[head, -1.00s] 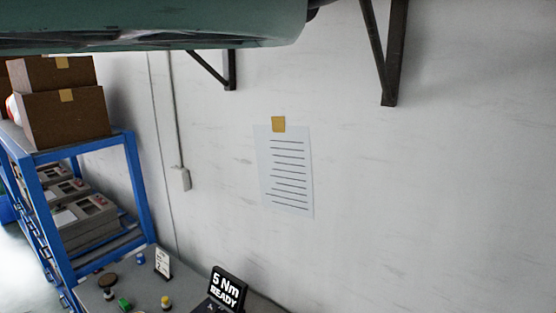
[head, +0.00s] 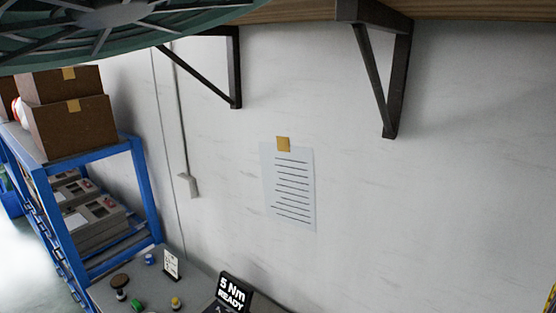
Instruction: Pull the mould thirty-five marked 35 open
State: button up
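The mould marked 35 is not seen in the head view. My gripper is not in view either. The view is mostly a pale wall, with a workbench (head: 205,282) low at the left of centre. On the bench a dark sign (head: 233,291) reads "5 Nm READY".
A blue rack (head: 148,190) at the left holds cardboard boxes (head: 72,128) on top and grey cases (head: 97,215) below. A small card (head: 171,264), a green part (head: 137,304) and other small parts stand on the bench. Brackets (head: 390,85) carry a wooden shelf (head: 280,10). A paper sheet (head: 290,188) hangs on the wall.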

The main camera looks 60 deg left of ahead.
aim_at(95, 225)
jog(key=k+j, duration=0.25)
jog(key=j, duration=0.3)
jog(key=k+j, duration=0.25)
jog(key=j, duration=0.3)
jog(key=k+j, duration=0.25)
jog(key=j, duration=0.3)
jog(key=k+j+u, duration=0.1)
jog(key=k+j, duration=0.2)
jog(key=j, duration=0.25)
jog(key=k+j, duration=0.2)
jog(key=j, duration=0.35)
jog(key=k+j, duration=0.25)
jog(key=j, duration=0.3)
jog(key=k+j, duration=0.25)
jog(key=j, duration=0.35)
jog(key=k+j, duration=0.25)
jog(key=j, duration=0.3)
jog(key=k+j, duration=0.35)
jog(key=j, duration=0.3)
jog(key=k+j, duration=0.2)
jog(key=k+j+u, duration=0.1)
jog(key=j, duration=0.35)
jog(key=k+j, duration=0.25)
jog(key=j, duration=0.1)
